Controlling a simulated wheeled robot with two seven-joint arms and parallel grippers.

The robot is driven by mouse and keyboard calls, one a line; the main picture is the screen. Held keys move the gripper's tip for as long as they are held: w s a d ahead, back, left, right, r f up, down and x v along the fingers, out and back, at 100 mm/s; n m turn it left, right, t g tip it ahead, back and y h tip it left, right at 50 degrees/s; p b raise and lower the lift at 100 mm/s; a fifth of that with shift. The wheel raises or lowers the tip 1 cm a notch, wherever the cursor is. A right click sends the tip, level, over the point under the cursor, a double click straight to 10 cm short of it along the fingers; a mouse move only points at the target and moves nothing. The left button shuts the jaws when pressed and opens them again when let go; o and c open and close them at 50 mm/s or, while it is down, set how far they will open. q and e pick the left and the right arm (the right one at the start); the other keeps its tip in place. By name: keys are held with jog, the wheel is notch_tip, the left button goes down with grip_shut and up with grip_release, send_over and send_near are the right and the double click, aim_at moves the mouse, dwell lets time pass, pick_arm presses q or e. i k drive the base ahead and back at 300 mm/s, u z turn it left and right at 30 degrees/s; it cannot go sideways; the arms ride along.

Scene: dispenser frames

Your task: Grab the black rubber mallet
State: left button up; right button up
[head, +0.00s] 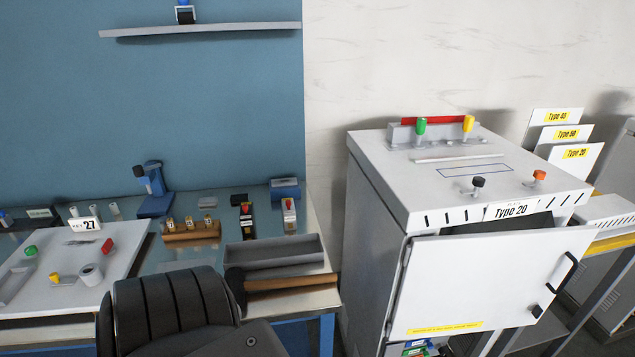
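The black rubber mallet (237,287) lies on the workbench near its front right corner, in the head view. Its black head is at the left, partly behind a black ribbed shape. Its brown wooden handle (292,283) points right along the front edge, just in front of a grey open tray (275,252). Neither my left nor my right gripper is in view.
A black ribbed shape like a chair back (170,305) stands before the bench. A white panel (75,262) with small parts lies at the left. Brown blocks (190,230) sit behind the tray. A white cabinet (375,220) with its door (480,285) open stands right.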

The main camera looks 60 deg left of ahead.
aim_at(235, 276)
jog(key=i, duration=1.35)
jog(key=u, duration=2.8)
